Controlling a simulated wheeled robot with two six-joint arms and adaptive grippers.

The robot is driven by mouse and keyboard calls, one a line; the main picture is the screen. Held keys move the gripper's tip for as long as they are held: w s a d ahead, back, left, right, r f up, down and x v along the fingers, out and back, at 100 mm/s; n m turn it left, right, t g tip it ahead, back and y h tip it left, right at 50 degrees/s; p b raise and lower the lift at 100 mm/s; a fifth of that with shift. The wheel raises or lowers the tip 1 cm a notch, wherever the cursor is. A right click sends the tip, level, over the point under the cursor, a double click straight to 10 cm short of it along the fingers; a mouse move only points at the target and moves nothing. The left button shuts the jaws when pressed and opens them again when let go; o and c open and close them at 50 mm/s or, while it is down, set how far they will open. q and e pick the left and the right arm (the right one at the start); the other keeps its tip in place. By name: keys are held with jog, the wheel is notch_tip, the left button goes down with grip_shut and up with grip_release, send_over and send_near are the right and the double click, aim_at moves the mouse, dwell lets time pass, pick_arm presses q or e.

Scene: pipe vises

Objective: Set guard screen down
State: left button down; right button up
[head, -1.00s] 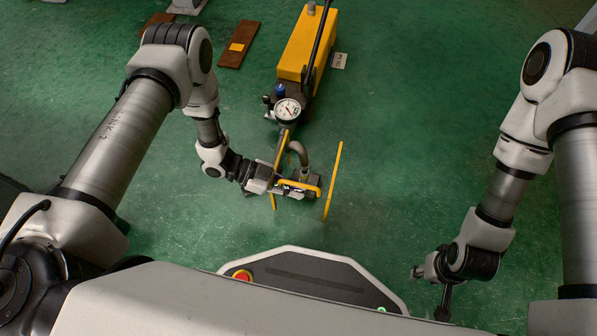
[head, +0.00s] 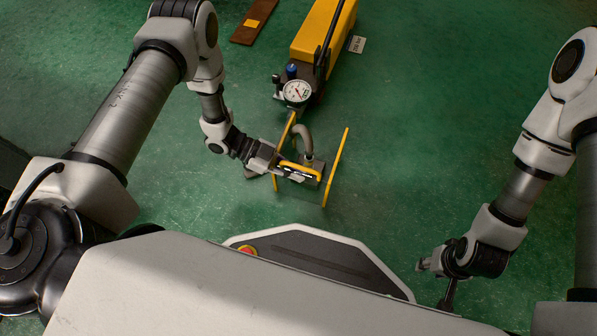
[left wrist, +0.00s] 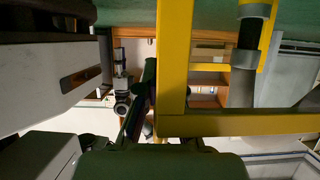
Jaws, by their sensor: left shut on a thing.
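The guard screen (head: 336,166) shows in the head view as yellow side bars with a yellow handle between them; a see-through panel is hard to make out. My left gripper (head: 281,170) is shut on the screen's handle, at its left end. In the left wrist view, yellow bars of the screen (left wrist: 173,60) stand close in front of the camera. I cannot tell whether the screen's lower edge touches the floor. My right gripper (head: 447,292) hangs at the lower right, away from the screen, and its fingers are too dark and small to read.
A yellow pump unit (head: 322,32) with a round gauge (head: 297,92) stands just beyond the screen. A curved grey hose (head: 302,136) rises by the screen. A brown board (head: 254,22) lies at the upper left. The green floor (head: 435,130) is clear to the right.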

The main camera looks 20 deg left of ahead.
pick_arm(q)
jog(key=c, duration=1.3)
grip_release()
jog(key=shift+r, duration=0.15)
jog(key=p+v, duration=0.5)
jog(key=v, duration=0.7)
